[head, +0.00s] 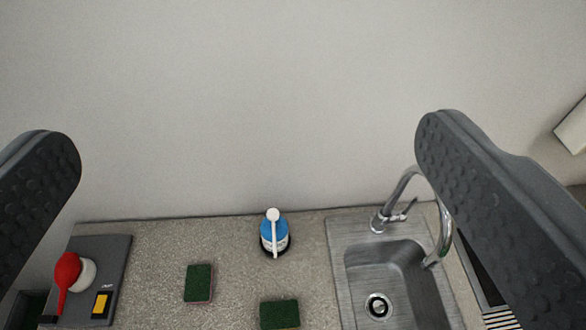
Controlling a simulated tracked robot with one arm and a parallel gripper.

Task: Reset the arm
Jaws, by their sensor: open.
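My gripper (248,148) shows as two dark textured fingers, one at the left edge and one at the right of the head view. The fingers are wide apart with nothing between them. They are in front of the pale wall and above the counter. The rest of my arm is out of view.
A grey speckled counter (232,244) holds a blue bottle with a white pump (273,232), a green sponge (199,283) and another green sponge (280,314). A steel sink (390,275) with a curved faucet (402,187) is right. A dark panel (107,262) with a red-handled object (67,271) is left.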

